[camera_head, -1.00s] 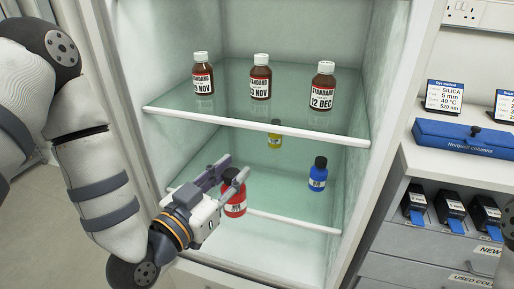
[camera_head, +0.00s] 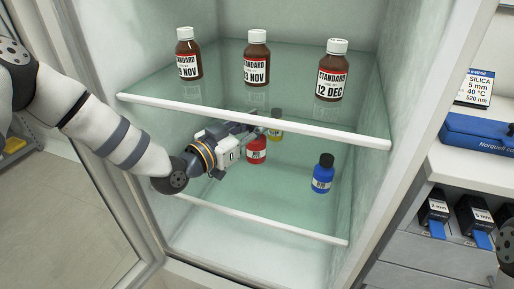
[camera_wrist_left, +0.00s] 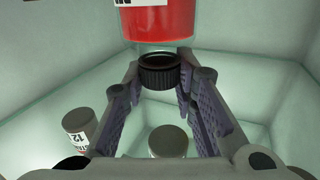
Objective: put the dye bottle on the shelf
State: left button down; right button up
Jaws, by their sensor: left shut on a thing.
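The red dye bottle (camera_head: 257,153) is inside the cabinet, above or on the lower glass shelf (camera_head: 285,199); I cannot tell whether its base touches. My left gripper (camera_head: 258,132) reaches in under the upper shelf and is shut on it by its black cap. In the left wrist view the bottle's red body (camera_wrist_left: 158,24) and black cap (camera_wrist_left: 160,72) show, with the cap between the fingertips. A yellow bottle (camera_head: 276,128) stands behind it to the right, partly hidden. A blue bottle (camera_head: 321,177) stands farther right on the lower shelf.
Three brown standard bottles, left (camera_head: 188,57), middle (camera_head: 256,60) and right (camera_head: 331,75), stand on the upper shelf (camera_head: 284,95), close above my left gripper. A blue case (camera_head: 480,138) lies on the counter at the right. The lower shelf's front is clear.

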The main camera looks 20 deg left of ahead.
aim_at(256, 147)
pick_arm(q)
jog(key=f, duration=0.4)
jog(key=w+f+b, duration=0.1)
jog(key=f, duration=0.2)
pick_arm(e)
jog(key=shift+s+f, duration=0.65)
jog(key=shift+f, duration=0.1)
pick_arm(q)
jog(key=shift+f, duration=0.15)
jog(key=c, duration=1.3)
grip_release()
